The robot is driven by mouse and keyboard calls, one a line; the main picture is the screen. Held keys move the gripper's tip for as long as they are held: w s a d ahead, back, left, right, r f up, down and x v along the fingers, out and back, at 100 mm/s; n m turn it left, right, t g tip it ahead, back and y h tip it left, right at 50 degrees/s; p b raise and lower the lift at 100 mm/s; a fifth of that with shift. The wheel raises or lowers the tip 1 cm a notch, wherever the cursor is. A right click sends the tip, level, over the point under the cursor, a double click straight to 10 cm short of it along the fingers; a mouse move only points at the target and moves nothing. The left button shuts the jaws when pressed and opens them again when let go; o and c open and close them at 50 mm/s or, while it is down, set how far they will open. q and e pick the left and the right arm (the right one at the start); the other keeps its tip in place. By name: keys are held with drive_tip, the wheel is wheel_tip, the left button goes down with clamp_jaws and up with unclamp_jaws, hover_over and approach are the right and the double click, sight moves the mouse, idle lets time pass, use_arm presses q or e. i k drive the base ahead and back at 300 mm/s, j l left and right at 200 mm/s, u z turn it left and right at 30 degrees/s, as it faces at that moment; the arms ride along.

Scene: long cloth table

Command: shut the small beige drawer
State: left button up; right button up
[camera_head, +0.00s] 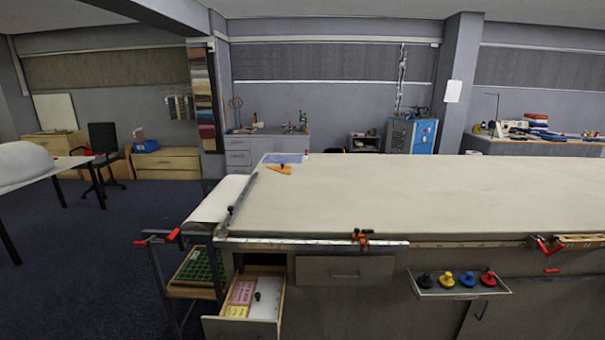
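The small beige drawer (240,327) sits under the left end of the long table and is pulled out toward me. Its front panel is at the bottom of the view, and its lower edge is cut off or close to the frame edge. Inside lie pink and yellow papers or packets (241,292), a white item and a small dark knob-like object (257,296). A second drawer (345,268) with a handle, to its right, looks shut. Neither of my grippers shows in the head view.
The long cloth table (420,195) fills the middle and right. A shelf (458,292) with several coloured knobs juts from its front. A cart with a green tray (203,267) and red-tipped handles stands left of the drawer. Red clamps (361,237) grip the table edge. Open floor lies left.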

sight(221, 328)
drive_tip(key=i+u, duration=0.45)
drive_tip(key=i+l+u, duration=0.25)
drive_tip(key=i+u, duration=0.25)
drive_tip(key=i, duration=0.15)
drive_tip(key=k+l+u, duration=0.2)
drive_tip(key=k+u, duration=0.5)
drive_tip(key=k, duration=0.15)
